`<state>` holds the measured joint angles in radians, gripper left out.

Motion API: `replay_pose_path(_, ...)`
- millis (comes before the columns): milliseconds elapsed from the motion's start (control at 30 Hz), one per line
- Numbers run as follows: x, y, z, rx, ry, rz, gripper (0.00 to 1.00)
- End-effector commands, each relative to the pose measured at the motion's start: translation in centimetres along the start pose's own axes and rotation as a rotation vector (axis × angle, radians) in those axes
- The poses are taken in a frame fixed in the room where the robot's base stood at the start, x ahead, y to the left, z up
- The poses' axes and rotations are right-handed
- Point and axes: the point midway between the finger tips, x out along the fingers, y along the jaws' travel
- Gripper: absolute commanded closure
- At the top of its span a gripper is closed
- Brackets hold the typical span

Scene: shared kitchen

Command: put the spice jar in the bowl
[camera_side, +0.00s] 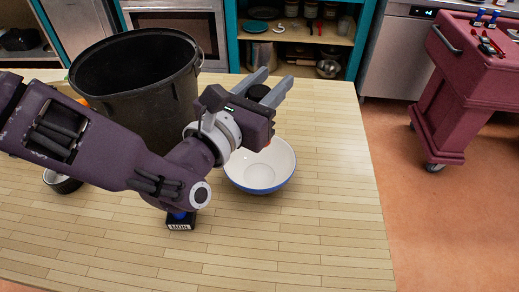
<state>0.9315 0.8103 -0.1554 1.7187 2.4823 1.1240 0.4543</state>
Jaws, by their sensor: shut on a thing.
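The spice jar shows as a round black lid (259,92) between the fingers of my gripper (275,76). My gripper is shut on it. The gripper body hides most of the jar; a small bit of red shows just below the gripper, perhaps part of the jar. The bowl (260,178), white inside and blue outside, stands upright on the wooden table. My gripper is above the bowl's far side in the picture and covers part of its rim. The height of the jar over the bowl cannot be told from this one view.
A large black bucket (140,85) stands left of my gripper, behind my arm. A small dark cup (62,183) and a dark labelled block (180,224) are partly under my arm. The table (335,200) is clear right of the bowl. A red cart (462,90) stands beyond.

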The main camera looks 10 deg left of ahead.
Motion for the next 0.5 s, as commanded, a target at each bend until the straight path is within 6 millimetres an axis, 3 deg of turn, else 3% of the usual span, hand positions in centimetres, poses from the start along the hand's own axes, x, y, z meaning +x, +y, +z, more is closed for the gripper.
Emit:
replay_pose_path(200,0.0,0.0,-5.2,0.001,0.002,-0.001,1.0)
replay_pose_path(500,0.0,0.1,-10.4,0.001,-0.001,0.001,1.0)
